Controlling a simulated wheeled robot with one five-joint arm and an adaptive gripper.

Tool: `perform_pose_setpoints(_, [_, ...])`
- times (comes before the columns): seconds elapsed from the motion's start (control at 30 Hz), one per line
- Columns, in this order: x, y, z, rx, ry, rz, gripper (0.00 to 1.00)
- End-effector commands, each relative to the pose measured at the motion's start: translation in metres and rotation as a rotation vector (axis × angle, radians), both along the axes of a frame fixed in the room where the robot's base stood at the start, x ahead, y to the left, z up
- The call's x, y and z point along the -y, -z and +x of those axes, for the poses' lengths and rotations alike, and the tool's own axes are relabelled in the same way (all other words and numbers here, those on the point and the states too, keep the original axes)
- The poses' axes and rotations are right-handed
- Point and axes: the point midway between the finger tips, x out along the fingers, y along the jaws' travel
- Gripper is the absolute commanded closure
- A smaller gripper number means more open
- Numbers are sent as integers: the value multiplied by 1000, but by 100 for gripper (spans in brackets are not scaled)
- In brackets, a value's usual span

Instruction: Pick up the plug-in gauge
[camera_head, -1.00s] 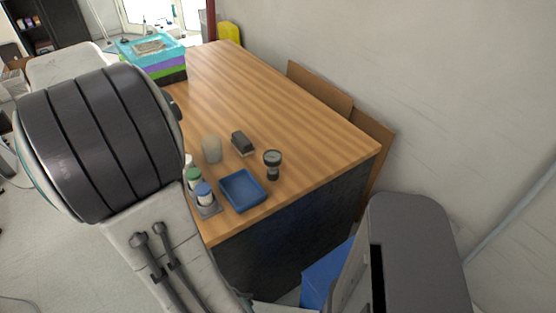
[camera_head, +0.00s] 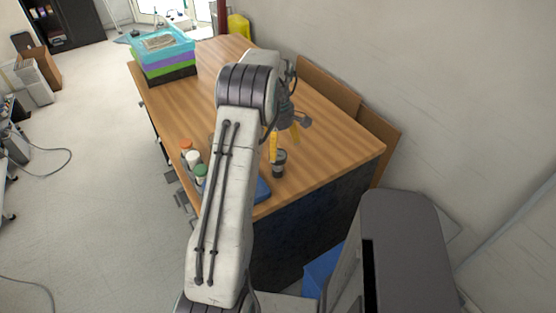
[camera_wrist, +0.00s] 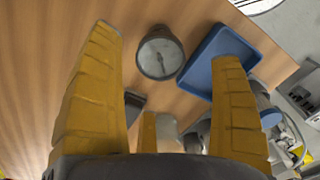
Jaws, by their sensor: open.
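The plug-in gauge (camera_head: 279,164) stands on the wooden table near its front edge, dark with a round face. In the wrist view the gauge (camera_wrist: 160,53) shows its round dial between and beyond my two yellow fingers. My gripper (camera_head: 284,150) is open and empty, above the table and close to the gauge. In the wrist view my gripper (camera_wrist: 168,55) has its fingers wide apart, one on each side of the gauge. I cannot tell whether either finger touches it.
A blue tray (camera_head: 263,190) lies just left of the gauge, partly hidden by my arm; it is near the right finger in the wrist view (camera_wrist: 205,62). Several capped bottles (camera_head: 194,158) stand at the left edge. Stacked coloured crates (camera_head: 168,66) stand at the back. A wall (camera_head: 420,100) rises right.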

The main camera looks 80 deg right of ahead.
Motion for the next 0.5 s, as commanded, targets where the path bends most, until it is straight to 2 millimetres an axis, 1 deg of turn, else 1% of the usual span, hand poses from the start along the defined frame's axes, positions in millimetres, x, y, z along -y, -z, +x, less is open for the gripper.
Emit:
perform_pose_setpoints(0.1, [0, 10, -1, 0, 0, 3, 15])
perform_pose_setpoints(0.27, [-1, 21, -1, 0, 0, 3, 15])
perform_pose_setpoints(0.5, [-1, 50, -1, 0, 0, 4, 15])
